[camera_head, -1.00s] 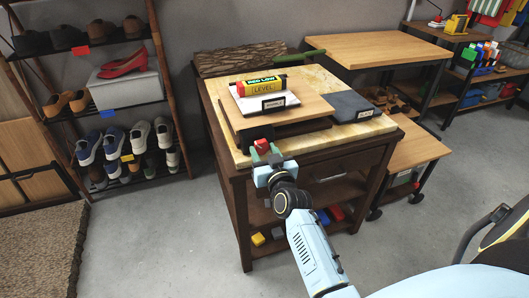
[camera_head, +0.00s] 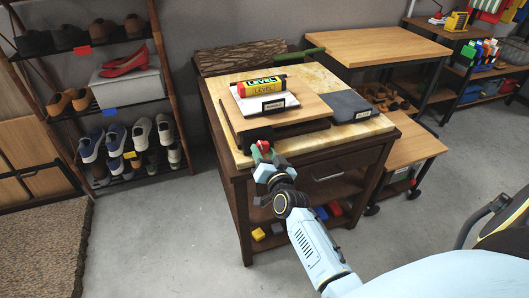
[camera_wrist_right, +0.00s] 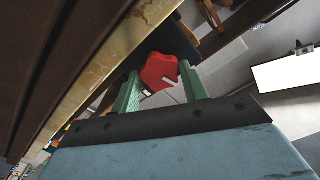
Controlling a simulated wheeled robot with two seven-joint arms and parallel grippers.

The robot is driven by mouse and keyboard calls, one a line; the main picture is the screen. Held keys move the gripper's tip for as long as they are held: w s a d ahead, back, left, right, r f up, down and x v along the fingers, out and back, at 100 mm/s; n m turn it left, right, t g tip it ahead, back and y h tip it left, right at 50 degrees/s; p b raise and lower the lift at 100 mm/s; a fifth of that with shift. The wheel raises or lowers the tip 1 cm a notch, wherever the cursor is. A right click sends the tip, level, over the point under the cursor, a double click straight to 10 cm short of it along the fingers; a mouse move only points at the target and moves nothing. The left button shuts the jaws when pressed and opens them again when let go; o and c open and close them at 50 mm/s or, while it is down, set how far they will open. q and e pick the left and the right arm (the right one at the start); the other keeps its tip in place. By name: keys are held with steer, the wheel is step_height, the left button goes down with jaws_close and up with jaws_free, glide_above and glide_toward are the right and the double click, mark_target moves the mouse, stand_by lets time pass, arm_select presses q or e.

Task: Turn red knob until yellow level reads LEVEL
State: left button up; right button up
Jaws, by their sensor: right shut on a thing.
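The red knob (camera_head: 264,145) is at the board's near edge; in the right wrist view the red knob (camera_wrist_right: 160,70) is large, between two green fingers. My right gripper (camera_head: 262,152) is shut on the knob. Part of the knob is hidden by the fingers. My left gripper is not in view.
A shoe rack (camera_head: 128,100) stands at the left. Another wooden table (camera_head: 380,46) is behind right. The grey floor (camera_head: 180,240) left of the bench is clear.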

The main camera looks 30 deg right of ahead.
steer(key=o, duration=1)
steer(key=shift+s, duration=0.2)
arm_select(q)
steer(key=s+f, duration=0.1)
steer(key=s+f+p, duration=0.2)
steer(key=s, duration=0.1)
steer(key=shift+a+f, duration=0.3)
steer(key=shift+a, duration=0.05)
arm_select(e)
steer(key=v, duration=0.7)
